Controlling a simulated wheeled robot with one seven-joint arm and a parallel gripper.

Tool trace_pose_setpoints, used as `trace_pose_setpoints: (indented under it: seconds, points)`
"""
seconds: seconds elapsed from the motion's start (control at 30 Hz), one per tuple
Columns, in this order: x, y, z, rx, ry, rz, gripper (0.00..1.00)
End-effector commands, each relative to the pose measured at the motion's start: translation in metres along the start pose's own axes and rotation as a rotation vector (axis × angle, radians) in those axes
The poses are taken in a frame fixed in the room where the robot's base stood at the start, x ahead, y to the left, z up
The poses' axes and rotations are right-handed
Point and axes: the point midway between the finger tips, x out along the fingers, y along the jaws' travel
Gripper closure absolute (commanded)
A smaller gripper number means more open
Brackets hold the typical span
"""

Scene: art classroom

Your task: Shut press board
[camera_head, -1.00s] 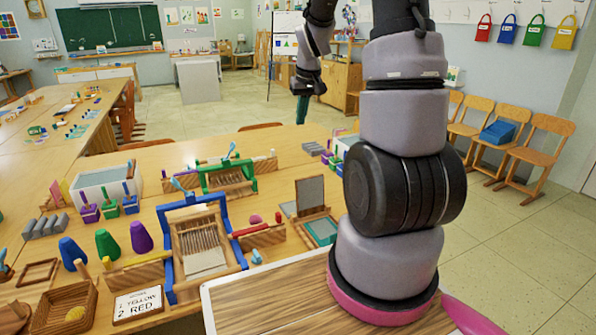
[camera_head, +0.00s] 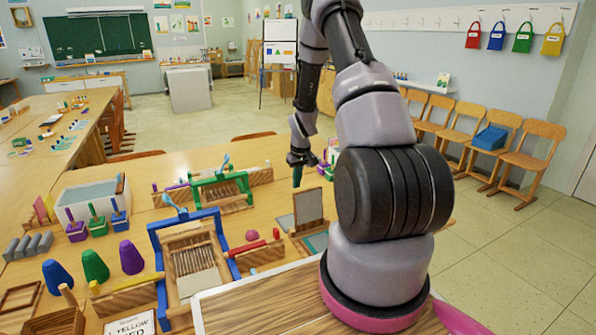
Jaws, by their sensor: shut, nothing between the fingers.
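What looks like the press board (camera_head: 309,208) stands open on the table in the camera_head view, left of my arm's base. It has a raised grey-brown panel in a wooden frame, and a wooden base with a teal-green surface (camera_head: 317,243) in front of it. A flat grey panel (camera_head: 285,221) lies at its left. My gripper (camera_head: 297,181) has dark, teal-tipped fingers pointing down. It is shut and empty, just above and behind the raised panel in the picture. Whether it touches the panel cannot be told.
A blue-framed loom (camera_head: 160,262) stands left of the press board, with a green-framed loom (camera_head: 221,205) behind it. A red bar (camera_head: 247,248) and a pink dome (camera_head: 252,235) lie between. Coloured cones, a white bin (camera_head: 92,192) and wooden trays crowd the table's left.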

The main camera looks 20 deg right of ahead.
Motion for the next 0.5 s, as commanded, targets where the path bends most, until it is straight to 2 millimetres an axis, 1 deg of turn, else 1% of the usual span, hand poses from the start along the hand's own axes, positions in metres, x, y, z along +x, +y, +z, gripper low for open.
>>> trace_pose_setpoints:
  seconds: [0.03,0.07,0.1,0.13,0.3,0.5]
  points:
    - [0.012,0.000,0.001,0.000,-0.002,-0.001,1.00]
    - [0.017,0.000,0.001,0.000,-0.003,-0.001,1.00]
    - [0.010,0.001,0.009,0.002,0.000,0.000,1.00]
    - [0.007,0.000,0.013,0.002,0.001,0.000,1.00]
    - [0.001,0.000,0.032,0.001,0.000,0.000,1.00]
    - [-0.001,0.000,0.038,-0.001,0.001,0.000,1.00]
